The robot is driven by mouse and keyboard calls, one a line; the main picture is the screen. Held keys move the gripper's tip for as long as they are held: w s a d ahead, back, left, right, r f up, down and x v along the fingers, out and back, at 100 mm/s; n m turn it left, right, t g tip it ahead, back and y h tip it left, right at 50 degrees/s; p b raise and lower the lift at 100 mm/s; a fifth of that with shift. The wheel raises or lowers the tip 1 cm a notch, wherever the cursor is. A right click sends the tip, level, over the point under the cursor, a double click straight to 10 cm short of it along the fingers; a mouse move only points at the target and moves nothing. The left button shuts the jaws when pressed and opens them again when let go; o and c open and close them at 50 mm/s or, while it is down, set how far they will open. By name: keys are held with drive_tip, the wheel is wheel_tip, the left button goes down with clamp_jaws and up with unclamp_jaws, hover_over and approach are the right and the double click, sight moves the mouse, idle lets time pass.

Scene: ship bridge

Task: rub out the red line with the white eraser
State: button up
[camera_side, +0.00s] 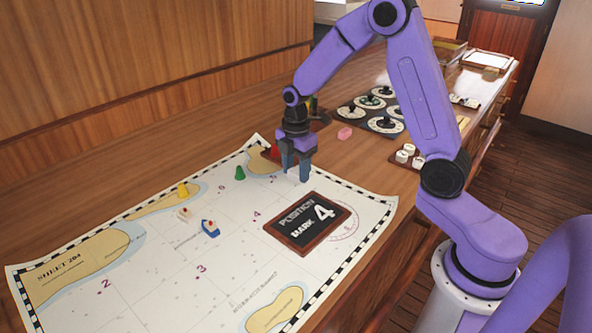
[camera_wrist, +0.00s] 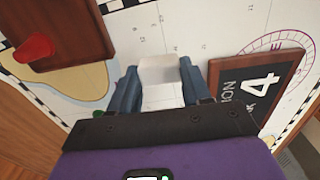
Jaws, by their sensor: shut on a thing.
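My gripper (camera_side: 297,172) is low over the right part of the paper chart (camera_side: 130,262). In the wrist view its two blue-grey fingers (camera_wrist: 161,88) are shut on the white eraser (camera_wrist: 159,70), a pale block between them. In the side view the fingers mostly hide the eraser. I cannot tell whether it touches the paper. I see no red line in either view; the gripper and eraser cover part of the chart.
A framed "POSITION MARK 4" board (camera_side: 297,236) lies right beside my gripper. A wooden tray (camera_wrist: 95,32) with a red piece (camera_wrist: 34,48) is on the other side. Green (camera_side: 240,173) and yellow (camera_side: 183,190) pieces and a blue boat (camera_side: 210,229) stand on the chart. A pink block (camera_side: 345,133) lies behind.

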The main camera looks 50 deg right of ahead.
drive_tip(key=shift+r, duration=2.65)
drive_tip(key=shift+r, duration=0.1)
